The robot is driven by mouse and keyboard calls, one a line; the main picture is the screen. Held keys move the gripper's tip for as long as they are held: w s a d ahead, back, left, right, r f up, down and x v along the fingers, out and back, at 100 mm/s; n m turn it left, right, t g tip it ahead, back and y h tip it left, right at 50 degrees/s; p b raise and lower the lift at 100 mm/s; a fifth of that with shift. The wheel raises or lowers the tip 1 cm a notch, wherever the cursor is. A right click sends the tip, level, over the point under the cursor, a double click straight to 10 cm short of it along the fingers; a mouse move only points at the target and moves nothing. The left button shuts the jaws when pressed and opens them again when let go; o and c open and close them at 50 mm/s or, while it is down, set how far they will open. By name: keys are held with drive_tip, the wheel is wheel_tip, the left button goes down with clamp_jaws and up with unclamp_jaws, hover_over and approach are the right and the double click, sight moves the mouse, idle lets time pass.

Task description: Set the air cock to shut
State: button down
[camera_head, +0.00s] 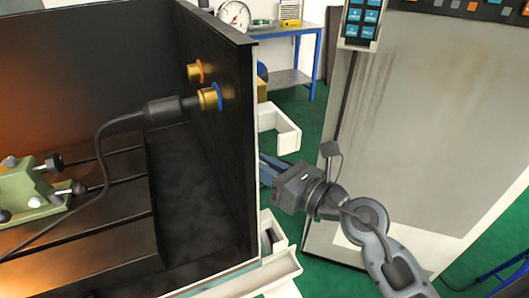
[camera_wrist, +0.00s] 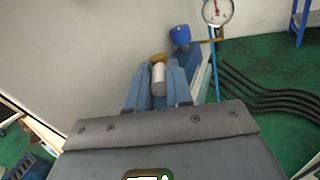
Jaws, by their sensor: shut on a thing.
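My gripper (camera_wrist: 156,92) has its blue fingers on either side of a pale grey cylinder with a brass-coloured end, which looks like the air cock's handle (camera_wrist: 158,78). The fingers are shut on it. The brass part (camera_wrist: 158,58) lies just beyond the fingertips, close to the pale machine wall. In the head view my gripper (camera_head: 268,168) reaches left behind the edge of the dark machine enclosure. That edge hides the fingertips and the air cock there. The cock's exact setting cannot be told.
A blue fitting (camera_wrist: 180,36) and a round dial gauge (camera_wrist: 217,12) are just beyond the fingers. Dark hoses (camera_wrist: 265,95) run on the right. A white bracket (camera_head: 278,130) juts from the enclosure above my gripper. A grey cabinet (camera_head: 430,120) stands to the right.

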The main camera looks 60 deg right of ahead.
drive_tip(key=shift+a+m+h+p, duration=0.1)
drive_tip(key=shift+m+h+p, duration=0.25)
drive_tip(key=shift+m+h, duration=0.05)
drive_tip(key=c, duration=1)
unclamp_jaws()
drive_tip(key=shift+c, duration=0.2)
drive_tip(key=shift+f+b, duration=0.1)
drive_tip(key=shift+b, duration=0.25)
